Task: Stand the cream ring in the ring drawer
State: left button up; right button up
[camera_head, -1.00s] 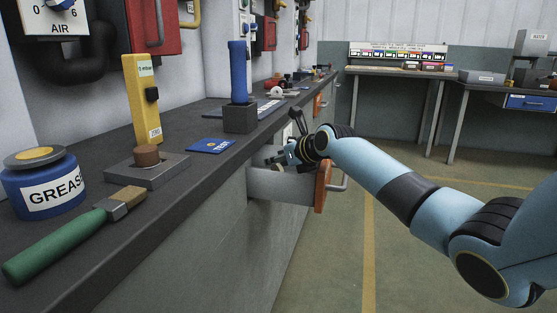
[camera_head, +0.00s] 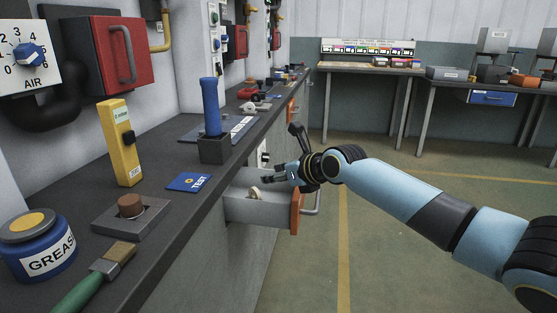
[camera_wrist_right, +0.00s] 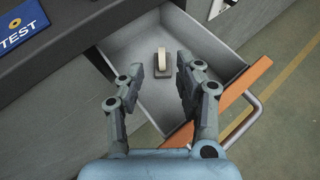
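The cream ring (camera_head: 254,192) stands on edge inside the open grey drawer (camera_head: 262,214). In the right wrist view the cream ring (camera_wrist_right: 162,60) is seen edge-on, upright in a small dark holder (camera_wrist_right: 160,73) on the floor of the drawer (camera_wrist_right: 133,42). My right gripper (camera_head: 279,174) is above the drawer. In the right wrist view its two fingers (camera_wrist_right: 160,67) are spread apart on either side of the ring, with nothing between them and no visible contact. My left gripper is out of view.
The drawer's orange front (camera_head: 295,212) and handle stick out from the workbench (camera_head: 150,240). On the bench are a blue TEST card (camera_head: 189,182), a block with a brown knob (camera_head: 130,214), a yellow device (camera_head: 120,143), a grease tin (camera_head: 38,247) and a brush (camera_head: 105,268).

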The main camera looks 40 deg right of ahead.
jog(key=shift+s+r, duration=0.15)
jog(key=shift+s, duration=0.2)
jog(key=s+a+r+n+t, duration=0.3)
jog(key=a+n, duration=0.5)
jog(key=n, duration=0.6)
jog(key=s+f+n+g+h, duration=0.1)
jog(key=s+f+n+g, duration=0.25)
jog(key=s+f, duration=0.55)
jog(key=s+d+f+n+g, duration=0.15)
jog(key=s+f+n, duration=0.35)
jog(key=f, duration=0.8)
jog(key=s+f+n+g+h, duration=0.1)
jog(key=s+f+n+g, duration=0.2)
jog(key=s+f+n, duration=0.55)
jog(key=s+a+f+n+g, duration=0.1)
jog(key=s+f, duration=0.4)
jog(key=s, duration=0.5)
jog(key=s+a+f+n+g, duration=0.1)
jog(key=s+f+n+g, duration=0.1)
jog(key=s+f, duration=0.4)
jog(key=s+a+f+n+g, duration=0.1)
jog(key=s+f+g, duration=0.2)
jog(key=s, duration=1.2)
notch_tip(320, 180, down, 3)
jog(key=shift+s+r+n+g, duration=0.1)
jog(key=shift+s+n+g, duration=0.1)
jog(key=shift+n+g, duration=0.15)
